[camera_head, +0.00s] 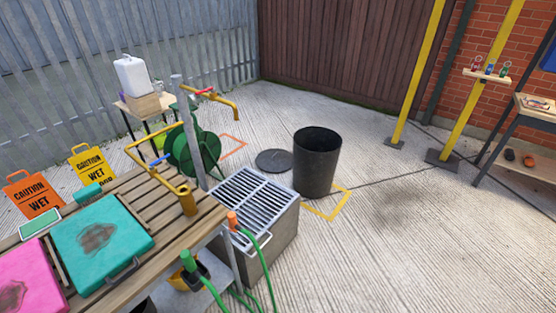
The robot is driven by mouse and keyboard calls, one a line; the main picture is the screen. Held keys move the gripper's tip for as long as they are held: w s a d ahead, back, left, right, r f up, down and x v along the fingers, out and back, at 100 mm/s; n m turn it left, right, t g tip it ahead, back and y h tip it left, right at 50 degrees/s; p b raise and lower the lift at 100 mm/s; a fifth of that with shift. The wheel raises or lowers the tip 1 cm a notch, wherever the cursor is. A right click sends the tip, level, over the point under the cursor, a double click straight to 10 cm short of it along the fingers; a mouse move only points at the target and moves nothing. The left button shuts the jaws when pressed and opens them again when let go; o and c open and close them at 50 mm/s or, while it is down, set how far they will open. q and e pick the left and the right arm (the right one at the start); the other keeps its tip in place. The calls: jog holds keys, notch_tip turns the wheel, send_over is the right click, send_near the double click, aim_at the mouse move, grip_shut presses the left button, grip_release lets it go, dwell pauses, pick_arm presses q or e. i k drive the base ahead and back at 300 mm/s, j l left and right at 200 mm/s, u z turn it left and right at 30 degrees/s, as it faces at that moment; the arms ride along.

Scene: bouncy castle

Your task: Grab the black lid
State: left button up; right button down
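The black lid (274,160) is a flat, dark grey-black disc lying on the concrete ground in the middle of the head view. It lies just left of an open, upright black bin (317,163), whose dark inside shows. I cannot tell whether the lid touches the bin. Neither of my grippers shows in this view.
A metal-grated drain box (262,240) stands in front of the lid. A slatted wooden bench (165,215) with teal and pink pads fills the lower left. A green hose reel (193,150) and tap pipes stand left. Open concrete (420,240) lies to the right.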

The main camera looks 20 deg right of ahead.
aim_at(272, 160)
jog(key=i+l+z, duration=0.45)
jog(key=l, duration=0.15)
jog(key=i+l+z, duration=0.75)
jog(key=i+z, duration=0.15)
jog(key=i, duration=0.15)
jog(key=i+z, duration=0.45)
jog(key=i, duration=0.85)
jog(key=i+l+u, duration=0.15)
jog(key=i, duration=1.2)
jog(key=i+l+u, duration=0.1)
jog(key=i, duration=0.6)
jog(key=i+j+u, duration=0.3)
jog(key=i+u, duration=0.15)
jog(key=i+j+u, duration=0.1)
jog(key=i+u, duration=0.35)
jog(key=i, duration=0.2)
jog(key=i+l+u, duration=0.1)
jog(key=i+u, duration=0.35)
jog(key=i+l+u, duration=0.3)
jog(key=i+u, duration=0.2)
jog(key=i+j+u, duration=0.15)
jog(key=i+u, duration=0.6)
jog(key=u, duration=0.25)
jog(key=i+l+u, duration=0.15)
jog(key=i+u, duration=0.3)
jog(key=i+l+u, duration=0.25)
jog(key=u, duration=0.25)
jog(key=i+l+u, duration=0.35)
jog(key=u, duration=0.15)
jog(key=l, duration=0.1)
